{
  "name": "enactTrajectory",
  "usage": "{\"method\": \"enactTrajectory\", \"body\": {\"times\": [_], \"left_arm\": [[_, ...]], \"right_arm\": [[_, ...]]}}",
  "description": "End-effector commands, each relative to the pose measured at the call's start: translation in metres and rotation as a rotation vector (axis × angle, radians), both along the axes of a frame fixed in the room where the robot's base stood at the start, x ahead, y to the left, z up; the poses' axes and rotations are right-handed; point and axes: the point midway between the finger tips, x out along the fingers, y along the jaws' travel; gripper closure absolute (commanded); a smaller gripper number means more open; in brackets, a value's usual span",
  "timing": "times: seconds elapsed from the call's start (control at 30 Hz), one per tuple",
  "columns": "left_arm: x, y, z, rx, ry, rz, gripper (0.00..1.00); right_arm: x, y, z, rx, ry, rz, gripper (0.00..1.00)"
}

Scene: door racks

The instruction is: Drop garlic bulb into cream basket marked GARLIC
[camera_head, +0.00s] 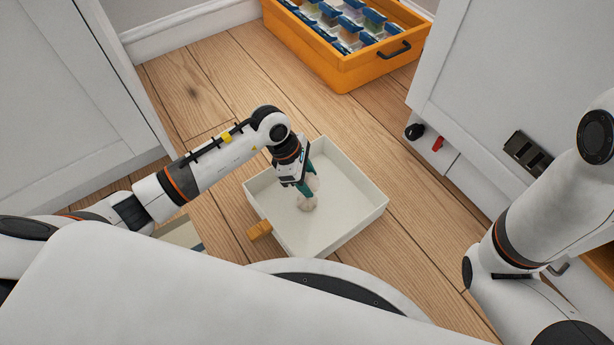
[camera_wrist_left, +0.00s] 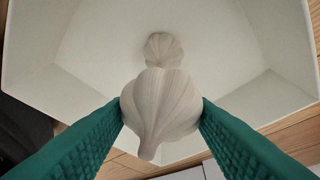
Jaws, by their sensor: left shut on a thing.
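The cream basket (camera_head: 366,217) sits on the wooden floor in front of me, and its pale interior fills much of the left wrist view (camera_wrist_left: 95,55). My left gripper (camera_head: 307,192) points down inside the basket's outline. Its teal fingers are shut on a white garlic bulb (camera_wrist_left: 160,106), one finger on each side. A second garlic bulb (camera_wrist_left: 163,48) shows beyond the held one, against the basket floor. In the head view the pale bulbs are partly hidden by the fingers. I cannot read any GARLIC marking. My right gripper is not in view.
An orange-brown tab (camera_head: 260,230) is at the basket's left side. An orange crate (camera_head: 350,72) of packets stands at the back. White cabinet panels flank the floor on the left (camera_head: 70,95) and right (camera_head: 480,80). Bare floor lies between basket and crate.

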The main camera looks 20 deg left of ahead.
Motion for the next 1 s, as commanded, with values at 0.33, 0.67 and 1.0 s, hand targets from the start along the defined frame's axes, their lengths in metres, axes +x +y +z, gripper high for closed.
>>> {"method": "enactTrajectory", "body": {"times": [0.33,0.67,1.0], "left_arm": [[0.0,0.0,-0.029,0.0,0.0,0.0,0.74],[0.0,0.0,-0.027,0.0,0.0,0.0,0.29],[0.0,0.002,-0.023,0.001,0.0,0.0,0.26]], "right_arm": [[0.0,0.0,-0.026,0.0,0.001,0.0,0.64],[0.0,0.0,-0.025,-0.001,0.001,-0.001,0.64],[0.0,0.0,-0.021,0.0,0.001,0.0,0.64]]}}
